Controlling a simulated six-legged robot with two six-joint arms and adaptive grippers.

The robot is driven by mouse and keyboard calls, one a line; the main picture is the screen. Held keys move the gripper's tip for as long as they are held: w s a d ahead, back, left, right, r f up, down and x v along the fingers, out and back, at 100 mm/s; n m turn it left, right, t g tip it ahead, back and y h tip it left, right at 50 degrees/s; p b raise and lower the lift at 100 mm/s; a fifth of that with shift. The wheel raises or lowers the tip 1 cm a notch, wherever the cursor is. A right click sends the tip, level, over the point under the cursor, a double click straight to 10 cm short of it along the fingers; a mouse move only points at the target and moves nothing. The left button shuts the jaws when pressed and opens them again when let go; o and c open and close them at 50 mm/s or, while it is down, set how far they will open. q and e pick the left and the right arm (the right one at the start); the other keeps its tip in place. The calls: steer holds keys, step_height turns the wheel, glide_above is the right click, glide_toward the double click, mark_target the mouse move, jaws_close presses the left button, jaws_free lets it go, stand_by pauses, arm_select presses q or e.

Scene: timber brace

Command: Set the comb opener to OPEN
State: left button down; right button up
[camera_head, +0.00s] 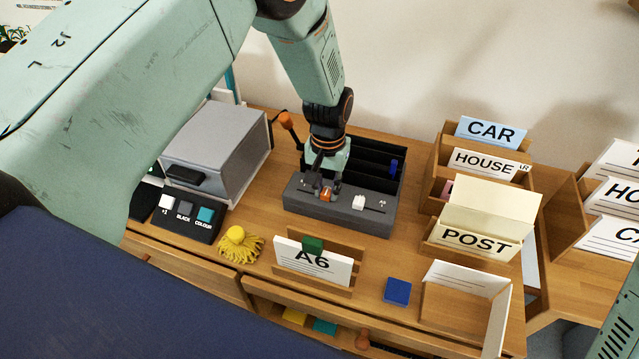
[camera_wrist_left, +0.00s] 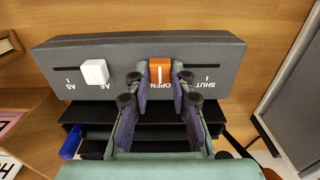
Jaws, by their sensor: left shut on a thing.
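The comb opener is a dark grey box (camera_head: 300,203) on the desk, with black slots behind its front panel. Its orange slider (camera_wrist_left: 160,70) sits in a slot at the OPEN end, with SHUT marked at the other end; it also shows in the head view (camera_head: 326,194). My left gripper (camera_head: 325,186) reaches down from above and is shut on the orange slider, one finger on each side. In the wrist view the fingers of my left gripper (camera_wrist_left: 160,93) partly cover the panel near the labels. My right gripper is not in view.
A white slider (camera_wrist_left: 95,72) sits near A6 on the same panel. A lever with an orange knob (camera_head: 286,120) and a grey machine (camera_head: 221,140) stand to the left. A yellow tassel (camera_head: 236,242), an A6 card holder (camera_head: 315,262) and a blue block (camera_head: 397,291) lie in front. Card trays (camera_head: 475,240) stand right.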

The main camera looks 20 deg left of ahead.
mark_target(327, 193)
arm_select(q)
steer(key=c, duration=1.2)
jaws_free()
steer(key=shift+s+d, duration=0.1)
steer(key=shift+d, duration=0.25)
steer(key=shift+o, duration=0.2)
steer(key=shift+a, duration=0.1)
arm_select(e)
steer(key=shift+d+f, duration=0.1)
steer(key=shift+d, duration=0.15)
arm_select(q)
steer(key=shift+a, duration=0.15)
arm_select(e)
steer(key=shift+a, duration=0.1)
arm_select(q)
step_height(327, 193, up, 12)
